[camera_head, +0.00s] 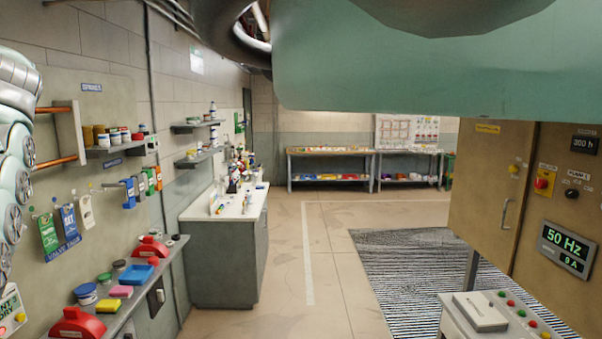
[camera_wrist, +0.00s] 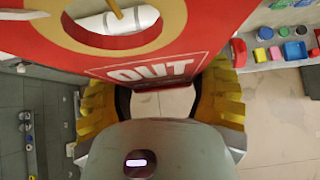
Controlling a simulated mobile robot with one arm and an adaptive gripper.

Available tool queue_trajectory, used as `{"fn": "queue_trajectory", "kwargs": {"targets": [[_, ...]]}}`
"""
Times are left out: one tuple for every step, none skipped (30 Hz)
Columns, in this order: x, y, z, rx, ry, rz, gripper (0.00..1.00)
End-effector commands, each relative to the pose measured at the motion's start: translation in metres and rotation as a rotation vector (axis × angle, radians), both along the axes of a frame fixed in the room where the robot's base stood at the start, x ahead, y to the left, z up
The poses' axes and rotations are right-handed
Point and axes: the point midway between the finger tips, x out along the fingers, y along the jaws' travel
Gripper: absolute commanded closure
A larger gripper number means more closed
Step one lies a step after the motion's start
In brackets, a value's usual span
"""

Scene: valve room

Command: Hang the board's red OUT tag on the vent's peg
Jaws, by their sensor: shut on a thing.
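The red OUT tag (camera_wrist: 150,71) fills the top of the wrist view, its white OUT lettering facing me. My gripper (camera_wrist: 165,98) is shut on its lower part between two yellow fingers. The tag's large hole has a tan ring around it. A white rounded piece with a thin orange rod (camera_wrist: 114,9) shows in the hole; I cannot tell whether it passes through or lies behind. The vent's peg cannot be made out for certain. In the head view, green (camera_head: 48,238), blue (camera_head: 69,224) and white (camera_head: 87,211) tags hang on the left wall; my gripper and the red tag are not seen there.
A shelf with red containers (camera_head: 78,324) and jars runs along the left wall. A white-topped counter (camera_head: 238,206) stands beyond it. A cabinet (camera_head: 491,190) and a button console (camera_head: 492,318) stand at right.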

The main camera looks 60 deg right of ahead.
Motion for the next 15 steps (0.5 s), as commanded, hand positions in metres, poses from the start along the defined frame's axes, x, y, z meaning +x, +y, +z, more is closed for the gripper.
{"fn": "queue_trajectory", "kwargs": {"targets": [[0.003,0.003,0.006,0.000,0.005,0.002,0.59],[0.005,0.004,0.006,0.000,0.006,0.002,0.59],[0.008,0.007,0.005,0.000,0.009,0.002,0.59],[0.010,0.008,0.005,0.000,0.009,0.002,0.59],[0.013,0.010,0.006,0.002,0.009,0.001,0.59],[0.016,0.012,0.006,0.003,0.006,0.000,0.59],[0.018,0.014,0.007,0.003,0.004,0.001,0.59],[0.020,0.016,0.007,0.003,0.005,0.002,0.59],[0.023,0.018,0.007,0.002,0.006,0.003,0.59],[0.025,0.020,0.007,0.003,0.007,0.002,0.59],[0.028,0.021,0.006,0.003,0.007,0.001,0.59],[0.031,0.022,0.006,0.003,0.006,-0.001,0.59],[0.033,0.024,0.006,0.002,0.005,-0.002,0.59],[0.035,0.026,0.006,0.002,0.005,0.000,0.59],[0.037,0.028,0.007,0.003,0.006,0.000,0.59]]}}
